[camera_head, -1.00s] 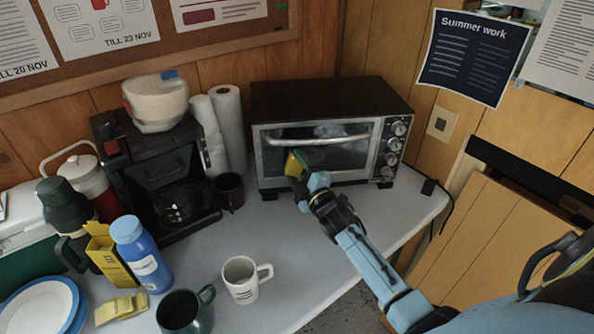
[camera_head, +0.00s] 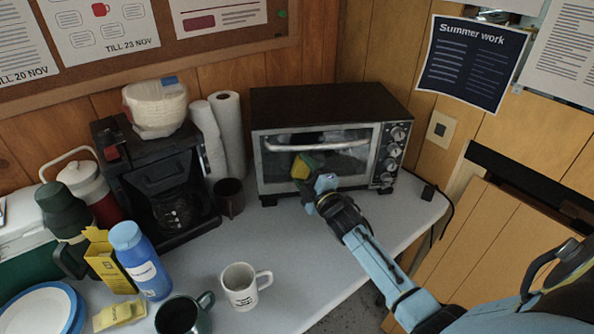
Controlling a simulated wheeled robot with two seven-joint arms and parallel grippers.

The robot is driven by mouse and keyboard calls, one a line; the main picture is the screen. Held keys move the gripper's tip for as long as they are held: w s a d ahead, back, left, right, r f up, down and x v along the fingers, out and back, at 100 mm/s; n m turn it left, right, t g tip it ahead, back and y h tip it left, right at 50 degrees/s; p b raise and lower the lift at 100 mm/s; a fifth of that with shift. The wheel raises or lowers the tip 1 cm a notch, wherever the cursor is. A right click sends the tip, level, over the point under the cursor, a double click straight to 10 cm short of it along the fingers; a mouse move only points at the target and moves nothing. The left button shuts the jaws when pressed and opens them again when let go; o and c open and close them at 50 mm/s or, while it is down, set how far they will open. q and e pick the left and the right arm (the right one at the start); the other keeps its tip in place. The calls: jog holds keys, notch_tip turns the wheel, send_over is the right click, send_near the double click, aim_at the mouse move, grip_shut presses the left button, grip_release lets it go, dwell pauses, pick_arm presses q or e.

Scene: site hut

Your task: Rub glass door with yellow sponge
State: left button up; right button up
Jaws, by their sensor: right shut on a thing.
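A toaster oven (camera_head: 330,105) with a black top stands at the back of the table. Its glass door (camera_head: 347,160) is closed, with a metal handle across the top. My right gripper (camera_head: 312,176) is shut on the yellow sponge (camera_head: 300,168), which has a dark green side. The sponge is at the left part of the glass, below the handle, and seems to touch it; exact contact is hard to tell. The fingertips are partly hidden behind the gripper body. My left gripper is not in view.
A dark mug (camera_head: 229,197) and a coffee maker (camera_head: 160,180) stand left of the oven. A white mug (camera_head: 243,286), a dark green mug (camera_head: 180,316) and a blue bottle (camera_head: 141,258) stand nearer. The table (camera_head: 310,255) is clear before the oven.

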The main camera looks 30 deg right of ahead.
jog(key=shift+w+a+r, duration=0.2)
jog(key=shift+w+a, duration=0.35)
jog(key=shift+a, duration=0.25)
dwell(0.4)
jog(key=shift+a, duration=0.1)
jog(key=shift+s+a, duration=0.15)
jog(key=shift+s, duration=0.1)
jog(key=shift+s+a+f+p, duration=0.1)
jog(key=shift+s+a+p, duration=0.3)
jog(key=shift+s, duration=0.4)
jog(key=shift+s+a+p, duration=0.25)
jog(key=shift+s+p, duration=0.3)
jog(key=shift+s, duration=0.25)
jog(key=shift+s+a+f+p, duration=0.1)
jog(key=shift+s+a+p, duration=0.3)
jog(key=shift+s, duration=0.4)
